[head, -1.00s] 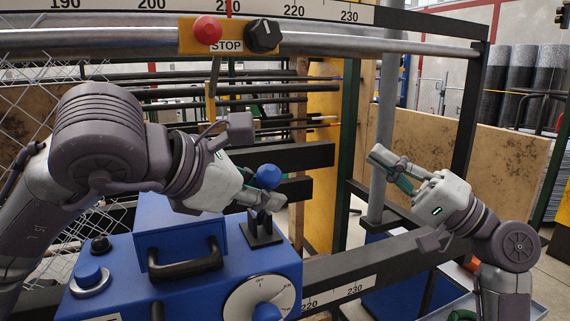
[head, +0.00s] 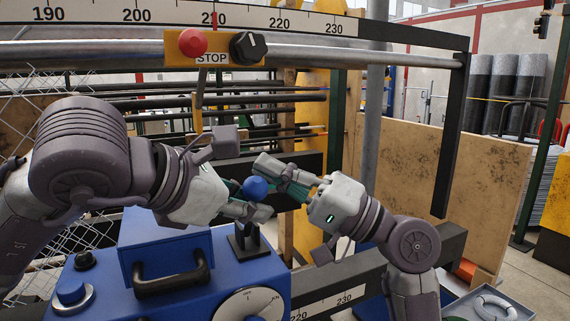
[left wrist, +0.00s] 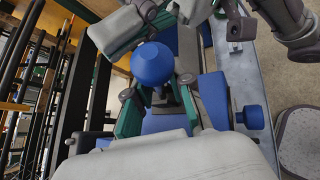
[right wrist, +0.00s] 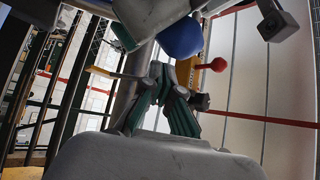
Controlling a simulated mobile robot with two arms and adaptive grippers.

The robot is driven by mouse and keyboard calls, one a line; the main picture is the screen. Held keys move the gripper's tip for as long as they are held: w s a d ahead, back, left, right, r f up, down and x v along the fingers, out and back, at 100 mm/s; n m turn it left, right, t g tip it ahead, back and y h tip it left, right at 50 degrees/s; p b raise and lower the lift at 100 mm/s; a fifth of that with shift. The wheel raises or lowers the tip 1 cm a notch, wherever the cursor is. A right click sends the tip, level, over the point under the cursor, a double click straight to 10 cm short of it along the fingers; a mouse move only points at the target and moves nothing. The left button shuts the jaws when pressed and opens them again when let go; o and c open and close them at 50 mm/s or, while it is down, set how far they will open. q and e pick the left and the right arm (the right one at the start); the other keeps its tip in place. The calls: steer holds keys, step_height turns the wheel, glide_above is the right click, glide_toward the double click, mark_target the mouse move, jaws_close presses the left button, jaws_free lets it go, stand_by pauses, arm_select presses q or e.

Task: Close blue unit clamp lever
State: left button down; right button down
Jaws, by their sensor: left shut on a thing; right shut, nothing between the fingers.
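The blue unit (head: 185,300) stands at the lower left of the head view, with a black handle and a white dial. Its clamp lever has a blue ball knob (head: 255,187) above a black bracket (head: 244,243); the knob also shows in the left wrist view (left wrist: 153,63). My left gripper (head: 248,203) is shut on the lever at the knob, its fingers on either side just below the ball. My right gripper (head: 272,170) is shut and empty, its fingertips close to the right of the knob. The right wrist view also shows the knob (right wrist: 181,38). Whether they touch is unclear.
A yellow stop box (head: 212,48) with a red button hangs on the rail above the grippers. Dark rods and a frame stand behind. A grey tray (head: 497,300) with a ring-shaped part is at the lower right. The wooden panel (head: 425,165) stands at the back right.

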arm_select(q)
steer(key=shift+s+d+f, duration=0.15)
steer(key=shift+s+d, duration=0.05)
steer(key=shift+s, duration=0.05)
arm_select(e)
steer(key=shift+s+f, duration=0.3)
steer(key=shift+s, duration=0.15)
steer(key=shift+s+f, duration=0.4)
steer(key=shift+s, duration=0.3)
arm_select(q)
steer(key=c, duration=1.4)
jaws_free()
steer(key=o, duration=0.5)
steer(key=shift+s+d+r, duration=0.1)
steer(key=shift+d+r, duration=0.1)
arm_select(e)
steer(key=shift+s+d+r, duration=0.15)
steer(key=shift+s, duration=0.05)
arm_select(q)
steer(key=shift+a, duration=0.1)
